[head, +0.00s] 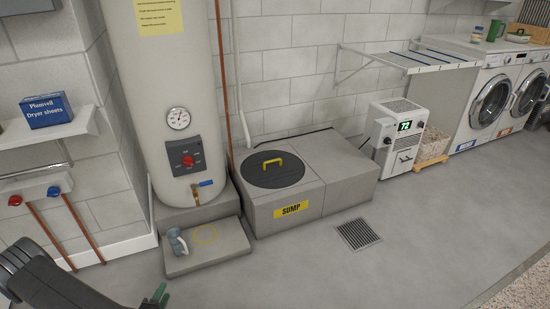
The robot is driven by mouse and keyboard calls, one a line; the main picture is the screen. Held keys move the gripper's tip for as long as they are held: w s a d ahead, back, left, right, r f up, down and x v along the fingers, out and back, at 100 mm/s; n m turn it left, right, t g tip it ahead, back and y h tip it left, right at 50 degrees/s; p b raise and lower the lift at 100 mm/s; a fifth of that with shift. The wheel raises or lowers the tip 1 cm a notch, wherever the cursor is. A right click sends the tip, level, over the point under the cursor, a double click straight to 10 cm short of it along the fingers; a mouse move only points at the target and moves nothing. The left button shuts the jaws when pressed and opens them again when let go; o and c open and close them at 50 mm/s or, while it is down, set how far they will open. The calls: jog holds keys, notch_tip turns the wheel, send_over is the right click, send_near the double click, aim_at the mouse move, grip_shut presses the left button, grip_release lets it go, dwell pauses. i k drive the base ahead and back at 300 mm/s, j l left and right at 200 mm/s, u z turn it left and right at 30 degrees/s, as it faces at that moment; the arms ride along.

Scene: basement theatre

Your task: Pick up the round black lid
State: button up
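The round black lid (262,177) lies flat on top of the grey sump box, in the middle of the head view. A yellow arch-shaped handle (272,161) stands up from it. A dark link of my arm shows at the lower left. A small green and dark part at the bottom edge, apparently my gripper (157,297), is mostly cut off by the frame. It is well to the lower left of the lid and apart from it. Whether it is open or shut does not show.
The sump box (345,178) bears a yellow SUMP label. A tall water heater (172,80) stands left of it, with a low step (215,252) in front holding a grey-blue item (177,241). A floor drain (358,234) lies in front; the floor around it is clear.

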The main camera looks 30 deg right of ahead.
aim_at(269, 170)
jog(key=i+l+u, duration=0.1)
jog(key=l, duration=0.5)
jog(key=i+l, duration=0.25)
jog(key=l, duration=0.3)
jog(key=i+l+u, duration=0.15)
jog(key=l, duration=0.45)
jog(key=i+l, duration=0.2)
jog(key=l, duration=0.4)
jog(key=i+l+u, duration=0.15)
jog(key=l, duration=0.5)
jog(key=i+l+u, duration=0.1)
jog(key=l, duration=0.5)
jog(key=i+l, duration=0.1)
jog(key=l, duration=0.55)
jog(key=u, duration=0.05)
